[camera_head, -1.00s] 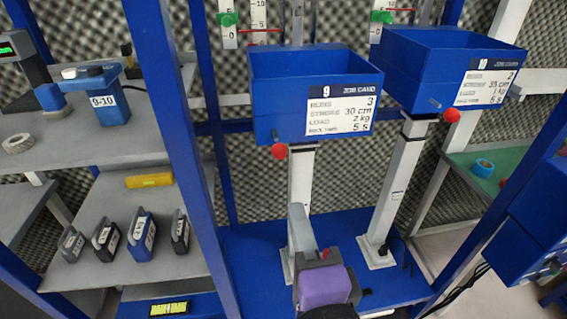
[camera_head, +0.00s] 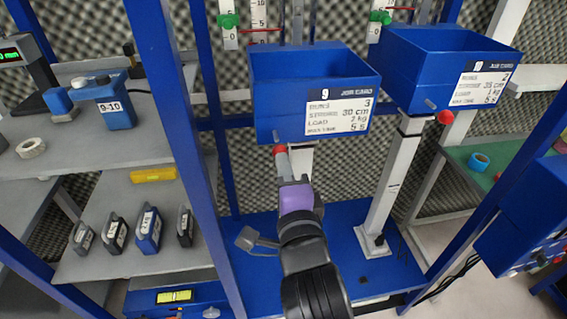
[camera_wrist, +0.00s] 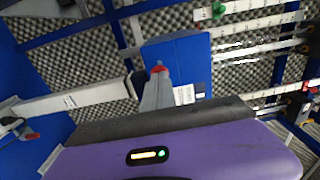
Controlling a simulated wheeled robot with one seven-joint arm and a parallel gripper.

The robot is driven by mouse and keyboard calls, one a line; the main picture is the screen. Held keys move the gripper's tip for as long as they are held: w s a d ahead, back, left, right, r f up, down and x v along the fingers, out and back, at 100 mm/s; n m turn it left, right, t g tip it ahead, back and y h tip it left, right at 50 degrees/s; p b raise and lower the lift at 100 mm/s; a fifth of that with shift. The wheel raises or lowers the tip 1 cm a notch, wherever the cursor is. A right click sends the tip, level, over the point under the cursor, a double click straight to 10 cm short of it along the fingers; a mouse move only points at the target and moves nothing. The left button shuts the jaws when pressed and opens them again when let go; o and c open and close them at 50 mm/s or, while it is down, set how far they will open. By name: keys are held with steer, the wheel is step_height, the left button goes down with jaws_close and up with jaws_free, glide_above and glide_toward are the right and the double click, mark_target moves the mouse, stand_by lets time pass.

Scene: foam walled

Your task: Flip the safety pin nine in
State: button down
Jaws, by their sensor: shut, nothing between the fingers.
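The blue bin labelled 9 (camera_head: 310,80) is mounted on a white post. Its safety pin is a short grey peg with a red ball (camera_head: 278,149) at the bin's lower left front. My gripper (camera_head: 282,161), with a purple body, points up at the red ball from just below. Its grey fingers are together and seem empty. In the wrist view the fingers (camera_wrist: 158,94) point at a red spot (camera_wrist: 159,69), likely the ball, in front of the blue bin. I cannot tell whether they touch the ball.
A blue upright (camera_head: 175,130) rises on the left. Shelves there hold several labelled weights (camera_head: 148,230) and a blue 9-10 device (camera_head: 112,103). A grey bracket-like part (camera_head: 257,240) shows beside my arm.

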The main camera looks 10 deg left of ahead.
steer(key=b+x, duration=0.1)
steer(key=x, duration=0.2)
steer(key=shift+w+a+r+b, duration=0.1)
steer(key=shift+w+b, duration=0.15)
steer(key=shift+b, duration=0.15)
